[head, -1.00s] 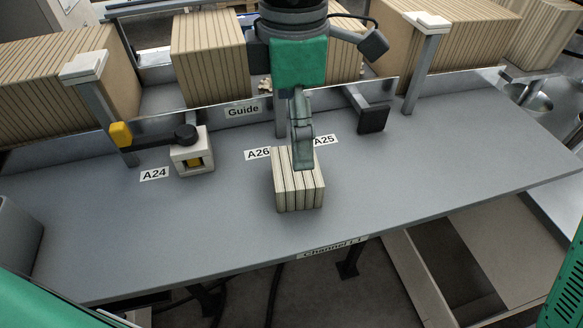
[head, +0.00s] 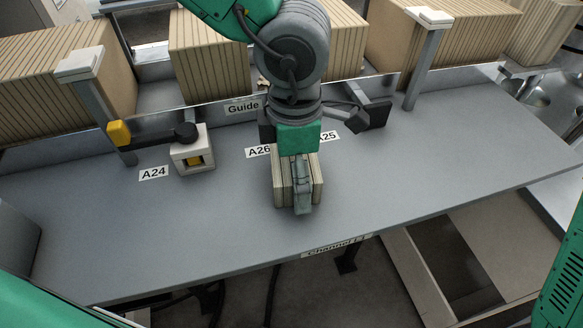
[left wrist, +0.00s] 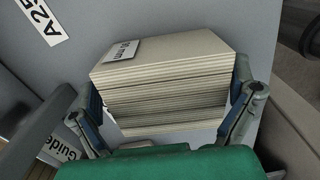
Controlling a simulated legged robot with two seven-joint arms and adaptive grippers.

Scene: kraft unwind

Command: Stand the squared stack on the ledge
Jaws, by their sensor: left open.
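The stack (head: 282,185) of pale sheets sits on the grey worktop (head: 400,185) near its middle, in front of labels A26 and A25. In the left wrist view the stack (left wrist: 165,80) shows its layered edges and a small printed label on top. A lower sheet juts out at its near side. My left gripper (head: 302,190) is over the stack; it also shows in the left wrist view (left wrist: 168,115). Its fingers are open on either side of the stack; I cannot tell whether they touch it. The gripper and wrist partly hide the stack in the head view. My right gripper is not in view.
A low metal rail labelled Guide (head: 240,107) runs behind the worktop. A pale block with a yellow inset (head: 193,150) stands by label A24, and a dark pad (head: 375,114) is at the right. Large striped bundles (head: 210,65) stand behind. The front and right worktop are clear.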

